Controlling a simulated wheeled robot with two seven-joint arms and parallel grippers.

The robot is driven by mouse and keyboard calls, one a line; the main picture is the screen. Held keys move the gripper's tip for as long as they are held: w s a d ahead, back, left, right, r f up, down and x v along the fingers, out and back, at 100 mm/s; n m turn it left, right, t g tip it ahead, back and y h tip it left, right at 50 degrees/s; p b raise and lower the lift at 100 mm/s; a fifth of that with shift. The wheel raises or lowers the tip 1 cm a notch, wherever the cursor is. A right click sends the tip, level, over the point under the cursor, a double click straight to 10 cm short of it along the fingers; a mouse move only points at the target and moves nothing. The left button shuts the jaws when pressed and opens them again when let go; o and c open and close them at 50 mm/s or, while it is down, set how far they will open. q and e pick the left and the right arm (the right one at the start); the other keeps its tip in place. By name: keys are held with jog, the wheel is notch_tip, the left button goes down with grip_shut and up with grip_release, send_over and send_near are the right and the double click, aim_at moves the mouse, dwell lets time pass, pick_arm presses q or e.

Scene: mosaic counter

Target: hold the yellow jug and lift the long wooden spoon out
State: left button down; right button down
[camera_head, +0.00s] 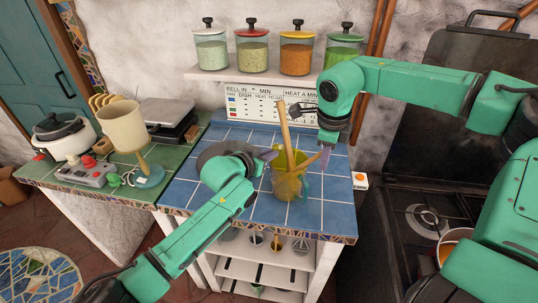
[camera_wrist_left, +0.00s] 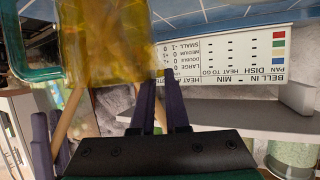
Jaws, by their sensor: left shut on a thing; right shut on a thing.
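The yellow jug (camera_head: 287,187) stands on the blue tiled counter and looks see-through. It fills the upper left of the left wrist view (camera_wrist_left: 110,40). My left gripper (camera_head: 268,156) is shut on the jug's left rim; its purple fingers (camera_wrist_left: 155,90) meet the jug's edge. A long wooden spoon handle (camera_head: 284,125) rises steeply out of the jug. A second wooden handle (camera_head: 308,161) leans right, towards my right gripper (camera_head: 325,157), which is shut on it at the upper end. The spoon heads inside the jug are not clear.
Behind the jug stands a white printed chart (camera_head: 262,103) below a shelf (camera_head: 225,75) with several lidded jars. The front of the blue counter (camera_head: 328,212) is clear.

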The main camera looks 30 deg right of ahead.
pick_arm(q)
jog(key=shift+a+f, duration=0.2)
jog(key=shift+f, duration=0.35)
dwell(0.4)
jog(key=c, duration=0.8)
grip_release()
jog(key=shift+c, duration=0.2)
jog(key=shift+r, duration=0.1)
jog(key=shift+d+r, duration=0.1)
jog(key=shift+r, duration=0.15)
grip_shut()
jog(key=shift+f, duration=0.2)
